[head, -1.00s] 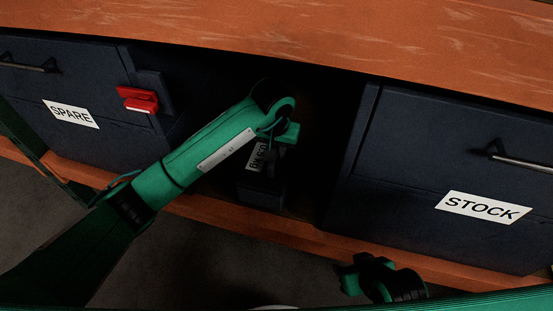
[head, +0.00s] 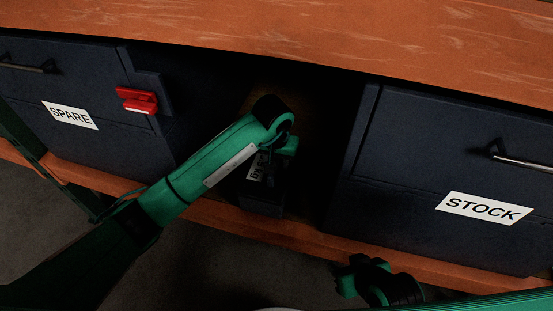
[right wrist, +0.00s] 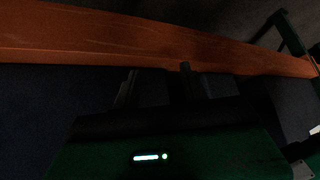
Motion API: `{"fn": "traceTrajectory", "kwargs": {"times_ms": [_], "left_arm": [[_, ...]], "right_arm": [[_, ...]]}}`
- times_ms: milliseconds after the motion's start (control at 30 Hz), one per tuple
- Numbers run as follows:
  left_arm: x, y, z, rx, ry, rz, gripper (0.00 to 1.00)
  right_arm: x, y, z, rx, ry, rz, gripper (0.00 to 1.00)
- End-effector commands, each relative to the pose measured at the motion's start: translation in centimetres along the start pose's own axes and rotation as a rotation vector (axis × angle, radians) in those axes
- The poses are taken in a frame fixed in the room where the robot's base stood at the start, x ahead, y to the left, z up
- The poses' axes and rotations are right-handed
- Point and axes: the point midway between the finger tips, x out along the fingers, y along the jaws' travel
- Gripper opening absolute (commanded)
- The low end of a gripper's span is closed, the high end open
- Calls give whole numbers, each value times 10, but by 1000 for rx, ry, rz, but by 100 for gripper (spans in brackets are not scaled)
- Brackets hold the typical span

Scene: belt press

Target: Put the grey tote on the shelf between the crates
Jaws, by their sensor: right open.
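The grey tote (head: 262,202) looks dark, with a white label partly covered by my gripper. It is in the dark gap between the crate marked SPARE (head: 85,140) and the crate marked STOCK (head: 440,235), near the shelf's front edge. My left gripper (head: 268,172) comes down over the tote's top and appears shut on it; its fingertips are in shadow. I cannot tell whether the tote touches the shelf (head: 225,213). My right gripper (right wrist: 159,74) is open and empty, low in front of the shelf edge; part of that arm shows in the head view.
The orange top board (head: 300,35) runs above the gap. A red latch (head: 136,100) sticks out beside the gap on the SPARE crate. The STOCK crate has a bar handle (head: 525,163). Some dark room shows on both sides of the tote.

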Motion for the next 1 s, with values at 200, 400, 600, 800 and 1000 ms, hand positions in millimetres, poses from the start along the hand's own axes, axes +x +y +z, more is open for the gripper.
{"fn": "traceTrajectory", "kwargs": {"times_ms": [200, 400, 600, 800, 1000], "left_arm": [[-2, 0, 0, 0, 0, 0, 38], [-31, -1, -2, 1, 5, -3, 38], [-62, -1, -1, 1, 3, -2, 38], [-76, 0, -1, 0, 1, -1, 38], [-77, 0, 0, 0, -1, 0, 38]], "right_arm": [[-1, 0, 2, -1, -9, 1, 44], [-6, 7, 8, 4, -57, 17, 44], [-11, 13, 10, 7, -92, 31, 44], [-15, 13, 8, 10, -98, 34, 44], [-15, 13, 8, 11, -98, 34, 44]]}}
